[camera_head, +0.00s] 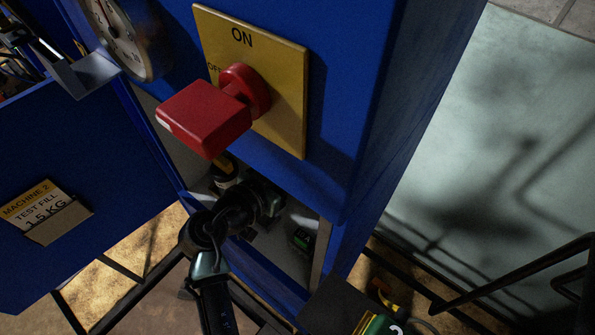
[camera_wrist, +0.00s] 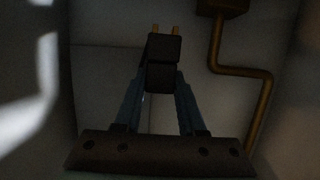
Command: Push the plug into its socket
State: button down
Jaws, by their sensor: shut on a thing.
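In the wrist view my gripper (camera_wrist: 163,80) is shut on a dark, blocky plug (camera_wrist: 163,48). Two brass-coloured prongs stick out of the plug's far end, pointing away from me, with nothing touching them that I can see. A brownish box (camera_wrist: 223,8), cut off by the top edge, lies ahead and to the right of the prongs. I cannot tell whether it is the socket; no socket holes show. In the head view my wrist (camera_head: 240,208) reaches into the open lower compartment of the blue cabinet (camera_head: 345,190); the plug is not clear there.
A bent conduit (camera_wrist: 216,45) runs down from the box on the right. In the head view a red switch handle (camera_head: 205,117) juts out above my arm. An open blue door (camera_head: 95,150) hangs at left. A yellow-and-black item (camera_head: 224,168) and a greenish item (camera_head: 301,239) are in the compartment.

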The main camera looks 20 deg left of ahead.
jog(key=shift+r+p, duration=0.9)
jog(key=shift+r, duration=0.95)
